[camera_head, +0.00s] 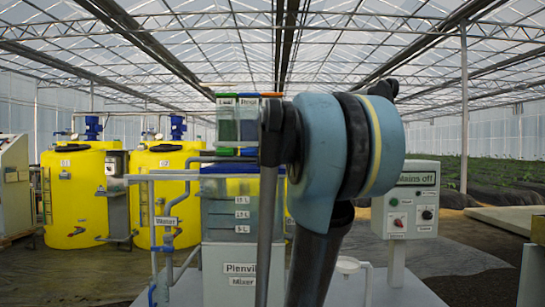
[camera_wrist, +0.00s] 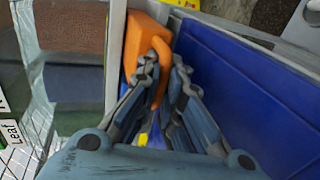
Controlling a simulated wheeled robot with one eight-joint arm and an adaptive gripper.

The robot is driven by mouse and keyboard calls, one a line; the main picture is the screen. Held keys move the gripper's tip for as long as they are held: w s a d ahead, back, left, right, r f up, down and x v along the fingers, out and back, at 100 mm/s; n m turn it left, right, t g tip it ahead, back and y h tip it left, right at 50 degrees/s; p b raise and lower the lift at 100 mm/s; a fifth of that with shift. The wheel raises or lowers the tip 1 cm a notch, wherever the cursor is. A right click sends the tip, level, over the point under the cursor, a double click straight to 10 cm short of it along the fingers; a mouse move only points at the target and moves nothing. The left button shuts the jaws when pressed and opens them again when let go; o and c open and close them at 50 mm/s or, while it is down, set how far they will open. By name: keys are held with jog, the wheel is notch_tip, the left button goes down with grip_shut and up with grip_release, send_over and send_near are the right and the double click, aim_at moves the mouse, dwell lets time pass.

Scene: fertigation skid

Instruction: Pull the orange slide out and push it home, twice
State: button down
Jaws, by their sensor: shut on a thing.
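The orange slide (camera_wrist: 140,42) shows in the upper middle of the wrist view, with a loop-like orange handle at its near end. My gripper (camera_wrist: 167,72) has its grey-blue fingers closed around this handle. Part of the handle is hidden by the fingers, and how far the slide is out cannot be told.
A blue panel (camera_wrist: 245,85) lies close right of my fingers; clear walls (camera_wrist: 70,60) stand left. A mains box (camera_head: 405,200) stands right, yellow tanks (camera_head: 73,195) left.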

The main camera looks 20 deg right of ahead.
dwell(0.3)
jog(key=shift+w+d, duration=0.3)
jog(key=shift+w, duration=0.8)
jog(key=shift+w+d, duration=0.25)
jog(key=shift+w, duration=0.8)
jog(key=shift+w+d, duration=0.3)
jog(key=shift+w, duration=0.8)
jog(key=shift+s+a, duration=0.3)
jog(key=shift+s, duration=0.8)
jog(key=shift+s+a, duration=0.25)
jog(key=shift+s, duration=0.8)
jog(key=shift+s+a, duration=0.3)
jog(key=shift+s, duration=0.8)
jog(key=shift+w+d, duration=0.25)
jog(key=shift+w, duration=0.8)
jog(key=shift+w+d, duration=0.3)
jog(key=shift+w, duration=0.8)
jog(key=shift+w+d, duration=0.25)
jog(key=shift+w, duration=0.8)
jog(key=c, duration=1.5)
grip_release()
